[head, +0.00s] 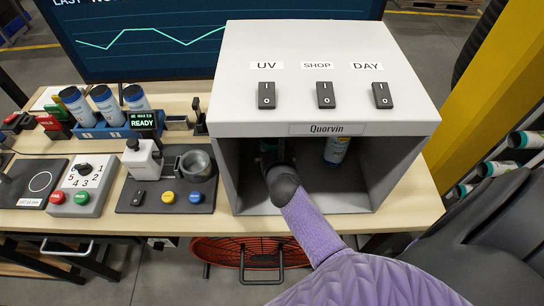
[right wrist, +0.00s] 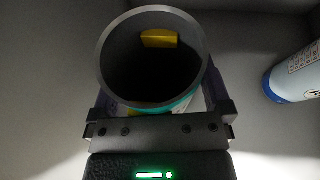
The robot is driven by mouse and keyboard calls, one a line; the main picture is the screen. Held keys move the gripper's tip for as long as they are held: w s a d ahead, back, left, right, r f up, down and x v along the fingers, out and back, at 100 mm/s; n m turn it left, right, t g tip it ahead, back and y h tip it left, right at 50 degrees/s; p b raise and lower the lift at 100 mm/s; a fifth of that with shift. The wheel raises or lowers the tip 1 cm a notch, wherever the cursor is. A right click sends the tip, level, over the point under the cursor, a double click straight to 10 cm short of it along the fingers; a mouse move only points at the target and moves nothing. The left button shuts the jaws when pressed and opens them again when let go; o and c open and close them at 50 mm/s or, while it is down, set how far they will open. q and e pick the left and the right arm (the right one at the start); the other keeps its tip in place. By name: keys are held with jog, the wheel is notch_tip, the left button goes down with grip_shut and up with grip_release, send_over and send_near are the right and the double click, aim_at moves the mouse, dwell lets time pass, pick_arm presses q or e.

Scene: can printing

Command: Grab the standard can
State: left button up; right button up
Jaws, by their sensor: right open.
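My right arm reaches into the grey booth (head: 240,80), and my right gripper (head: 277,152) is inside it. In the right wrist view the open jaws (right wrist: 160,108) stand on either side of an open-topped cylinder (right wrist: 198,62) with a dark inside and a teal and white outer wall. Something yellow shows inside it. Whether the jaws touch it I cannot tell. A second, blue and white can (head: 336,150) stands to the right in the booth; it also shows in the right wrist view (right wrist: 295,78). Which one is the standard can is unclear. My left gripper is not in view.
The booth's roof and side walls surround my right gripper closely. Left of it on the table (head: 180,103) are a blue rack (head: 90,132) with several cans, a device with a grey cup (head: 195,163), and a button panel (head: 83,185). More cans lie at far right (head: 525,140).

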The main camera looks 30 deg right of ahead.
jog(key=shift+r, duration=0.1)
jog(key=shift+c, duration=0.3)
jog(key=c, duration=1)
